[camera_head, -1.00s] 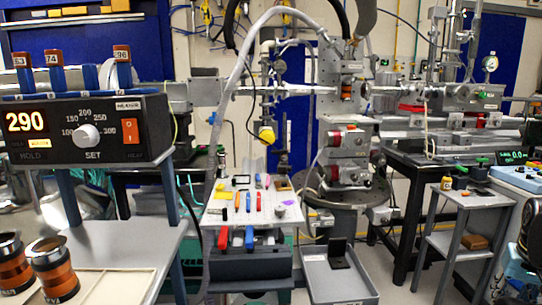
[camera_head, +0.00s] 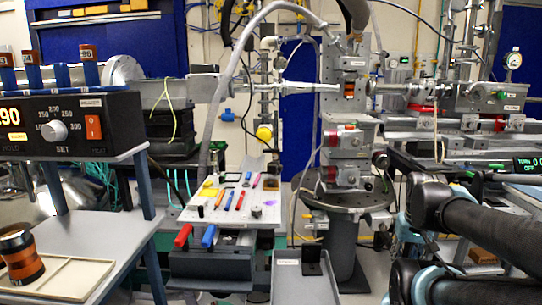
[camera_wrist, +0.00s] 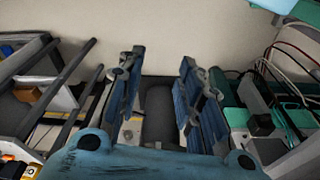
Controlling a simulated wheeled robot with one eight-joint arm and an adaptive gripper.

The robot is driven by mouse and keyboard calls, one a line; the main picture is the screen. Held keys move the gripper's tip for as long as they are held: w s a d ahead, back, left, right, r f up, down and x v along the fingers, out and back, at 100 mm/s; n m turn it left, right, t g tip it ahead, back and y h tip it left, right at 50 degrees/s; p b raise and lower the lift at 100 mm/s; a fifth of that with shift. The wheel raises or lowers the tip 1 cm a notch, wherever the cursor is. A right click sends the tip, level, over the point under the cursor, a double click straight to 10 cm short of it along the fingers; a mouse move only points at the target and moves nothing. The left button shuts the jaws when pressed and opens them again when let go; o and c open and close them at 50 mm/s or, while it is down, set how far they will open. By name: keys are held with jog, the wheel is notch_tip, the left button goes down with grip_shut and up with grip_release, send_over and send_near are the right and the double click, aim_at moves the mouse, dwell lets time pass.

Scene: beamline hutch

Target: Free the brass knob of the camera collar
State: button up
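I cannot make out a brass knob or a camera collar for sure in either view. A vertical instrument stack (camera_head: 346,140) stands right of the middle in the head view, with small orange and red parts on it. A yellow round part (camera_head: 264,132) is on the pipework left of it; I cannot tell what it is. My gripper (camera_wrist: 162,60) is open and empty in the wrist view, its two blue-padded fingers apart before a pale wall. The gripper is not clearly visible in the head view, where only my dark arm shows at the lower right.
A heater controller (camera_head: 68,125) stands on a grey bench at left, with a copper-banded cup (camera_head: 20,254) below. A perforated board (camera_head: 218,214) holds several coloured tools. A grey tray (camera_head: 301,284) lies ahead. Hoses and cables hang around the stack. Green-topped equipment (camera_wrist: 240,124) is at right.

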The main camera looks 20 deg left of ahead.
jog(key=shift+o, duration=1)
jog(key=shift+s+r, duration=0.15)
notch_tip(320, 180, up, 34)
jog(key=n+t+y, duration=0.2)
jog(key=y, duration=0.2)
send_over(275, 156)
jog(key=s+d, duration=0.5)
jog(key=d, duration=0.1)
jog(key=x, duration=1.6)
jog(key=shift+s+f, duration=0.25)
jog(key=shift+f, duration=0.25)
jog(key=shift+a, duration=0.1)
grip_shut()
